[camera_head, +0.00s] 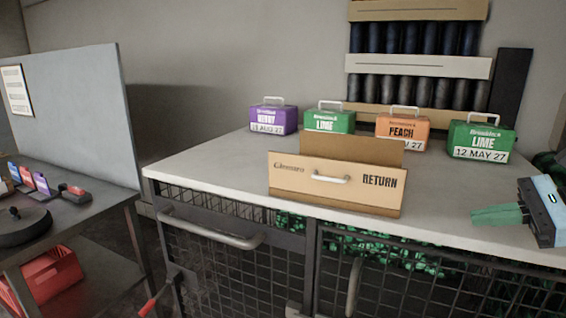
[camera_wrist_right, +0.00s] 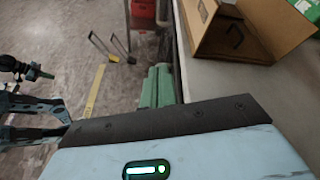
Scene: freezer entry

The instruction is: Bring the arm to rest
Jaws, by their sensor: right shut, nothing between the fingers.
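My right gripper (camera_head: 474,216) is at the right side of the head view, above the right part of the counter. Its green fingers are together, with nothing between them, and point left. In the right wrist view the same fingers (camera_wrist_right: 157,86) reach past the counter's edge, with the floor behind. The fingers look apart from the carton and the boxes. Dark links with a small green-tipped part (camera_wrist_right: 32,73) show at the left edge of the wrist view. They may be my left arm and gripper; its jaws are too small to read. No left gripper shows in the head view.
A cardboard RETURN carton (camera_head: 290,184) stands at the counter's (camera_head: 205,172) front. Behind it are handled boxes: purple (camera_head: 272,116), green LIME (camera_head: 330,117), orange PEACH (camera_head: 402,130) and green LIME (camera_head: 482,138). A side table (camera_head: 85,225) is at left. The counter's left part is clear.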

